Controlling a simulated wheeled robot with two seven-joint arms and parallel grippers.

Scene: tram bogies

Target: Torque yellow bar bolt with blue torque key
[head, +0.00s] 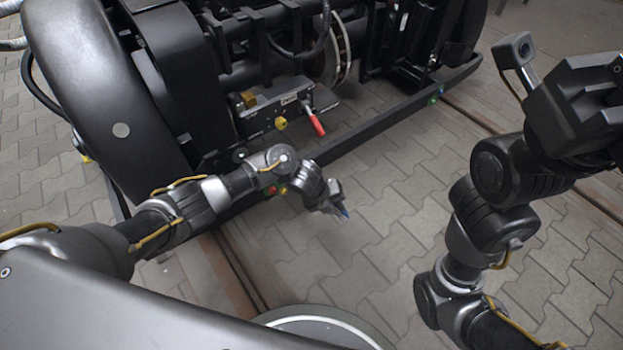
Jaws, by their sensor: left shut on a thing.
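My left gripper (335,197) is in front of the long black bar (375,135), above the paving, and is shut on a small blue thing, apparently the blue torque key (342,211). Most of the key is hidden by the gripper. On the bar, close behind my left wrist, sits a small yellow bolt (283,190) beside a red one (272,190). The key is apart from the bolt, to its right. My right gripper (590,110) is raised at the right edge; its fingers cannot be made out.
Green (432,100) and blue (440,88) bolts sit farther along the bar. Behind it, the bogie holds a box (270,105) with a yellow knob (281,123) and a red handle (315,122). A rail (240,272) runs along the floor. Paving between my arms is clear.

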